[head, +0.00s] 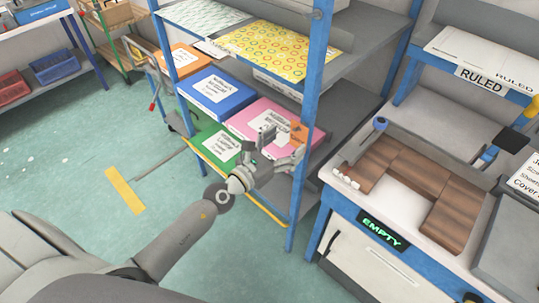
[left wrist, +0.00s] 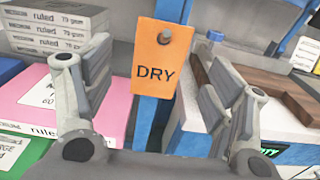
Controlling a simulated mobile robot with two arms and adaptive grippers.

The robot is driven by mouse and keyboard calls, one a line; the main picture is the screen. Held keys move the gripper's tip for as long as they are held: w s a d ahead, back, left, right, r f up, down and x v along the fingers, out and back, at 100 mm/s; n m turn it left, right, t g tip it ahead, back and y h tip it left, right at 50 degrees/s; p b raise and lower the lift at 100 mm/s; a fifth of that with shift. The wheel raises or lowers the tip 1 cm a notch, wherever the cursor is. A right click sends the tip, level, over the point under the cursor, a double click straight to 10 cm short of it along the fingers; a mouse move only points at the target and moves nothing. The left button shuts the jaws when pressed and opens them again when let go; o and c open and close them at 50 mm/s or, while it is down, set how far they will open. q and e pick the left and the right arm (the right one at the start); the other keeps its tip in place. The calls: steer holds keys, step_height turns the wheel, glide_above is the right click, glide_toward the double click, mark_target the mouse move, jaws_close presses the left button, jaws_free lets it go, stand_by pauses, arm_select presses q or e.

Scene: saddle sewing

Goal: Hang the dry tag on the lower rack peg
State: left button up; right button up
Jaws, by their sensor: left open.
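The orange dry tag (head: 298,131) is at the blue rack post, and the left wrist view shows it upright with "DRY" facing me (left wrist: 154,88). A grey round peg end (left wrist: 165,36) shows at the tag's top, so the tag appears to hang on it. My left gripper (head: 283,146) is open in front of the post. In the left wrist view its fingers (left wrist: 160,85) stand apart on either side of the tag, with gaps to both sides. My right gripper is not in view.
The blue rack post (head: 305,190) stands right behind the tag. Shelves hold a pink box (head: 262,115), a blue box (head: 215,92) and a green box (head: 212,148). A bench with brown wooden pieces (head: 450,215) and an "EMPTY" sign (head: 383,230) is to the right.

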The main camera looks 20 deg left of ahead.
arm_select(q)
steer(key=v, duration=0.7)
steer(key=shift+s, duration=0.2)
steer(key=s+a+f+n+g+y, duration=0.1)
steer(key=a+f+n+y, duration=0.2)
steer(key=f, duration=0.4)
steer(key=s+a+f+n+g+y, duration=0.1)
steer(key=a+f+n+g, duration=0.15)
steer(key=f+n, duration=0.4)
steer(key=a+f+n+y, duration=0.2)
steer(key=a+f+n, duration=0.15)
steer(key=f, duration=0.45)
steer(key=s+a+f+n+g+y, duration=0.1)
steer(key=s+f+n+g, duration=0.1)
steer(key=s+f+n, duration=0.45)
steer(key=s+a+f+n+g, duration=0.1)
steer(key=s+f+n+g, duration=0.25)
steer(key=f, duration=0.55)
steer(key=s+d+f+n+g, duration=0.2)
steer(key=s+f+n, duration=0.3)
steer(key=s, duration=0.4)
steer(key=s+d+f+n+g, duration=0.2)
steer(key=s+d+f+n, duration=0.1)
steer(key=s, duration=0.7)
steer(key=s+d+f+n+g, duration=0.3)
steer(key=s+f+n, duration=0.3)
steer(key=s, duration=0.4)
steer(key=shift+f+n+h, duration=0.3)
steer(key=shift+f+h, duration=0.1)
steer(key=shift+f, duration=0.4)
